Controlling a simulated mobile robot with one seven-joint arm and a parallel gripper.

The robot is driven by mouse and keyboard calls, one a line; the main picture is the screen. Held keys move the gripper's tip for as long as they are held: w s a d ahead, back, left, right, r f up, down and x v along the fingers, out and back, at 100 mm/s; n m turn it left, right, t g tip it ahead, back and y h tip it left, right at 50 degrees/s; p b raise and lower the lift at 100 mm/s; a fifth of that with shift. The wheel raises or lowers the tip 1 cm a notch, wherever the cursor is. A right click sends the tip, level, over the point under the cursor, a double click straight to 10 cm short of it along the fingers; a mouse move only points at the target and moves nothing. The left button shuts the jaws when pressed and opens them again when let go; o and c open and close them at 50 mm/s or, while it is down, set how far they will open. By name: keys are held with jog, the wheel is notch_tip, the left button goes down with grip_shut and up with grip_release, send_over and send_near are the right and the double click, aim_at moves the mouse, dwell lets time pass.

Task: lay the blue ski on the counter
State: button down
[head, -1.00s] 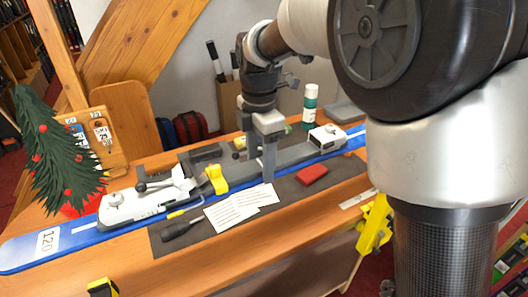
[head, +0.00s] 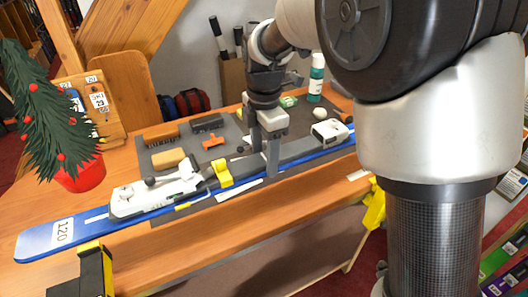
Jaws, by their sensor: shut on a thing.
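The blue ski (head: 38,242), with a white 120 label and a grey and white binding (head: 155,195), stretches across the front of the wooden counter (head: 175,258) in the head view. A yellow part (head: 222,173) sits at its middle. My gripper (head: 265,158) is shut on the ski's grey middle section, one finger on the near side and the other on the far side. The ski hides most of the white papers (head: 240,190) behind or under it. I cannot tell whether it touches the counter or hangs just above.
A small tree in a red pot (head: 82,176) stands at the left, behind the ski. Brushes (head: 160,134), an orange tool (head: 213,141) and a green bottle (head: 316,78) are on or around the dark mat (head: 228,128). A yellow and black object (head: 95,268) is near the ski's left end.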

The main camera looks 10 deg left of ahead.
jog(key=b, duration=0.8)
send_over(264, 201)
jog(key=shift+w+f, duration=0.15)
jog(key=shift+f, duration=5.95)
jog(key=shift+f+b, duration=0.55)
jog(key=c, duration=0.7)
grip_release()
jog(key=shift+o, duration=0.7)
jog(key=shift+f, duration=0.2)
jog(key=o, duration=0.5)
jog(key=shift+r, duration=0.1)
jog(key=shift+r+p, duration=6.1)
jog(key=shift+r, duration=1.9)
